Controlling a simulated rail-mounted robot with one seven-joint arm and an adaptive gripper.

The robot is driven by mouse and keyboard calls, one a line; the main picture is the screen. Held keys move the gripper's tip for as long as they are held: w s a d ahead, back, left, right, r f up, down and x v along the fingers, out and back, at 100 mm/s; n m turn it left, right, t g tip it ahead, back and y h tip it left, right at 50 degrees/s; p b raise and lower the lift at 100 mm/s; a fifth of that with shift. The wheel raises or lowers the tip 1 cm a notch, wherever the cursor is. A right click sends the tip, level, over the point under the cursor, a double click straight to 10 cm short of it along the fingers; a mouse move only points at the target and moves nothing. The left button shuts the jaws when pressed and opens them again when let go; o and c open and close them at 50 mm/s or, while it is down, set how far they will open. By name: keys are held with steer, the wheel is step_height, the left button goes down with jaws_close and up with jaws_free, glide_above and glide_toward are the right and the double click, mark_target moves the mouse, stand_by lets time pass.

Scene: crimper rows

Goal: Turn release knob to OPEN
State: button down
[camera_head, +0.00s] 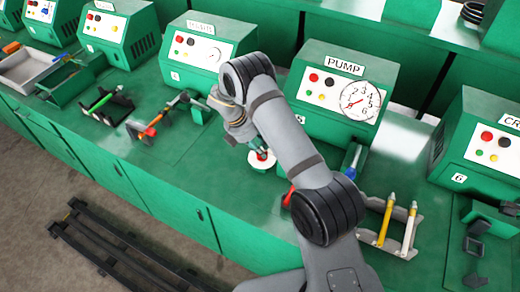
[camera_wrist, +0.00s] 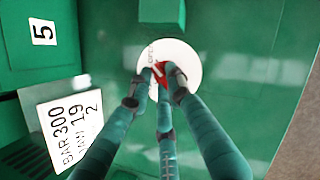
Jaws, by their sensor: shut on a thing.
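The release knob is red and shows in the wrist view (camera_wrist: 161,70) at the middle of a round white dial (camera_wrist: 187,58). In the head view the knob (camera_head: 262,155) sits on the same white dial (camera_head: 262,167), on the green bench in front of the PUMP machine. My gripper (camera_wrist: 160,84) has its teal fingers closed around the knob, and it also shows in the head view (camera_head: 258,151). The fingers hide much of the knob and the lower dial. Small lettering shows at the dial's left, too partial to read surely.
The PUMP machine (camera_head: 325,95) with its gauge (camera_head: 360,101) stands behind my arm. A holder with yellow and white tools (camera_head: 388,225) is at the right. Racks with an orange tool (camera_head: 151,124) and a green tool (camera_head: 100,101) are at the left. A white placard (camera_wrist: 70,122) is beside my fingers.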

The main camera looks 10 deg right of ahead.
steer(key=c, duration=1.6)
jaws_free()
steer(key=v, duration=1.2)
steer(key=x, duration=1.2)
